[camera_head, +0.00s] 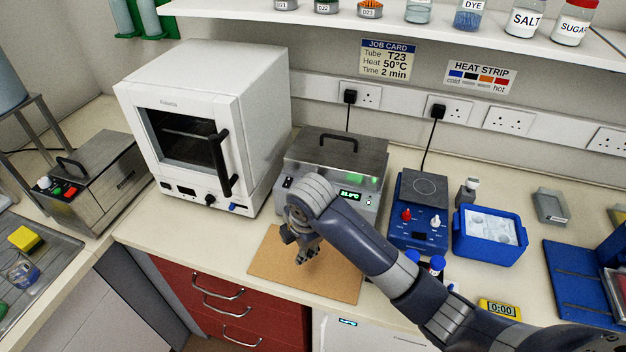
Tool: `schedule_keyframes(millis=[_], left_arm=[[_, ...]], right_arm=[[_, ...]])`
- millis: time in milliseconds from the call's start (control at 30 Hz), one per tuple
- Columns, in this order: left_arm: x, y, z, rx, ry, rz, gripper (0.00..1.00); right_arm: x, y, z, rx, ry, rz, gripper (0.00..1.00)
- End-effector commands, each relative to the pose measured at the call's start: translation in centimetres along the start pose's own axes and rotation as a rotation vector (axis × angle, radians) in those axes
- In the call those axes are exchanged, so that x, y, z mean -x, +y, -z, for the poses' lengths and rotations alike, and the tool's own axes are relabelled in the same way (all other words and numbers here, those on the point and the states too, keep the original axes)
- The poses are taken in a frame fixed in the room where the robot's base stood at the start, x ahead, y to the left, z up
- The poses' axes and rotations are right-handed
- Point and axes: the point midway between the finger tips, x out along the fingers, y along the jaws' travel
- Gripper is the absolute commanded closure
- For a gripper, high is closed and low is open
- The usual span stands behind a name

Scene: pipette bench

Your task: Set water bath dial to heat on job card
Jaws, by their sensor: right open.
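The job card (388,60) on the back wall reads Tube T23, Heat 50°C, Time 2 min. A steel box with a dark handled lid, which looks like the water bath (372,150), stands below it against the wall. Its front has a dark switch at the left and a lit green display (350,194), too small to read surely. My right arm crosses its front, and I cannot make out the dial, which may be hidden behind it. My right gripper (308,255) is open and empty, pointing down over the brown mat in front of the bath. My left gripper is out of view.
A white oven (255,110) stands close left of the bath. A blue device (418,235) with red and white knobs and a blue ice box (490,258) stand to its right. The brown mat (275,268) is bare around the gripper. A timer (500,309) lies near the front.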

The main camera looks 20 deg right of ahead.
Motion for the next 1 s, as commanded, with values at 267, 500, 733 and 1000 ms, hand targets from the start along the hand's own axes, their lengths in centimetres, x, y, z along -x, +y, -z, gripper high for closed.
schedule_keyframes(millis=[267, 500, 733, 1000], left_arm=[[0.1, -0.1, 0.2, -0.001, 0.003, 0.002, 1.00], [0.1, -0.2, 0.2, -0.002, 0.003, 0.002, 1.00], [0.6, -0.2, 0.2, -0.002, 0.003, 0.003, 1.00], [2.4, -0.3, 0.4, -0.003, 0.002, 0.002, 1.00]], right_arm=[[5.3, 8.8, -5.6, 0.472, -0.152, 0.059, 0.59], [9.3, 12.5, -9.1, 0.685, -0.225, 0.124, 0.59], [9.2, 13.1, -10.0, 0.723, -0.234, 0.139, 0.59], [4.5, 12.8, -11.3, 0.721, -0.234, 0.141, 0.59]])
